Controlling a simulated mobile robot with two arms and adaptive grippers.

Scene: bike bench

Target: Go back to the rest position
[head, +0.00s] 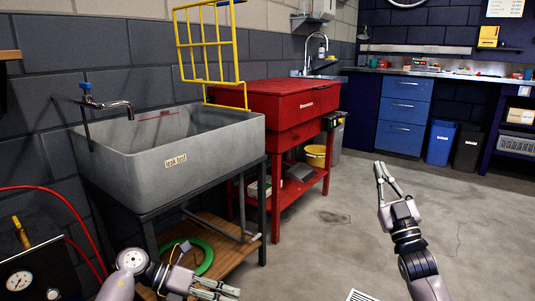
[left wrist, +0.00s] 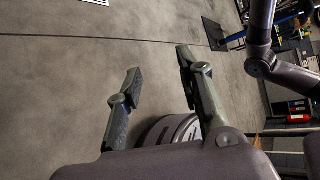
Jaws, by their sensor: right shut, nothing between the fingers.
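My right gripper (head: 381,167) is raised over the open floor right of the red cabinet. It is shut and holds nothing. My left gripper (head: 230,291) is low at the bottom of the head view, in front of the sink stand's lower wooden shelf. In the left wrist view the left gripper (left wrist: 159,60) has its fingers spread apart with nothing between them. Bare grey floor shows beyond its fingertips.
A grey sink (head: 190,165) labelled "leak test" stands at left on a dark frame. A red cabinet (head: 288,108) and yellow rack (head: 208,50) are beside it. A green hose (head: 203,257) lies on the lower shelf. The floor (head: 465,225) at right is clear.

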